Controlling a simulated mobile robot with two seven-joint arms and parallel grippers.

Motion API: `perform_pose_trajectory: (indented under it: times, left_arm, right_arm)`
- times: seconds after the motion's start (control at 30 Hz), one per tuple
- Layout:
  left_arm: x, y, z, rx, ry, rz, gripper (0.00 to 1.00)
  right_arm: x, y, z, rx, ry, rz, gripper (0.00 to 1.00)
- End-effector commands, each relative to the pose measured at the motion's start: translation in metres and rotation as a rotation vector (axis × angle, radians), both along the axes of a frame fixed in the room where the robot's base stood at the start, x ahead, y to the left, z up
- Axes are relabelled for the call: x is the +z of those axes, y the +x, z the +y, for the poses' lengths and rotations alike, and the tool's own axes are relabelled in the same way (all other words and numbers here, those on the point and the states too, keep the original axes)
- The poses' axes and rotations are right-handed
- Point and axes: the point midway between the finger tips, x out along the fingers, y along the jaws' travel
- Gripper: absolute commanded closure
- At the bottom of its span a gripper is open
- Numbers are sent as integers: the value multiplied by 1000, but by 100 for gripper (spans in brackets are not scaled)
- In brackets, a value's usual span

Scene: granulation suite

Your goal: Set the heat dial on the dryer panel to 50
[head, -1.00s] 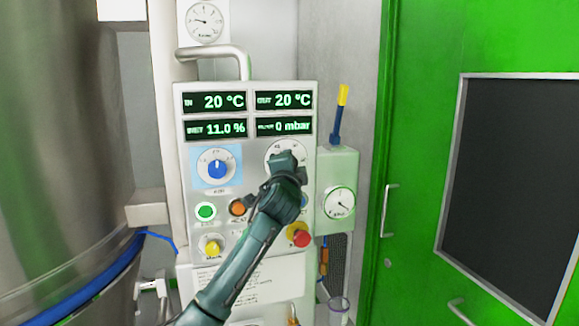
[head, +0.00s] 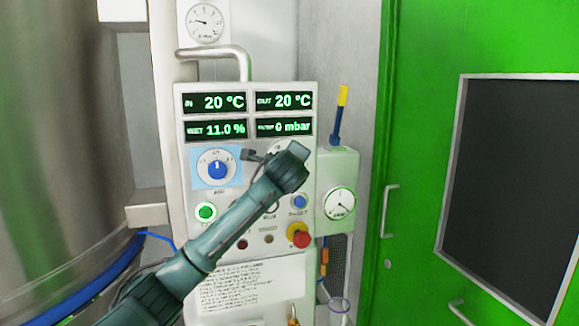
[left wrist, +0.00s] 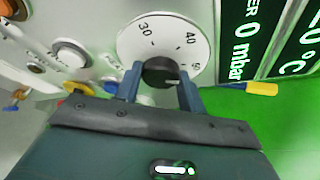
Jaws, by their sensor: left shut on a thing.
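The heat dial has a white face (left wrist: 185,32) marked 30, 40 and a partly covered 50, with a dark knob (left wrist: 158,70) at its centre. My left gripper (left wrist: 161,80) is shut on this knob, one finger on each side. A pale mark on the knob points to the right in the left wrist view, near the 50; its exact reading is hard to tell. In the head view my left wrist covers most of the dial (head: 273,147) on the dryer panel (head: 248,88). My right gripper is not in view.
A dial with a blue knob (head: 217,169) sits left of my wrist. A green lit button (head: 205,212), a blue button (head: 300,202) and a red stop button (head: 300,239) are below. A gauge box (head: 340,166) stands at the panel's right.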

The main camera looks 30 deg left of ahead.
Motion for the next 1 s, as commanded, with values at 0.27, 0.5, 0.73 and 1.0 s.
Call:
perform_pose_trajectory:
  times: [0.27,0.5,0.73,1.0]
  left_arm:
    - [-1,0,0,1,52,64,83]
    - [-1,0,0,1,61,74,83]
    - [-1,0,0,1,60,73,83]
    - [0,0,0,1,60,72,40]
  right_arm:
    - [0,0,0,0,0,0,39]
    - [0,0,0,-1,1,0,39]
    - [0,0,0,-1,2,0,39]
    - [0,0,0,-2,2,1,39]
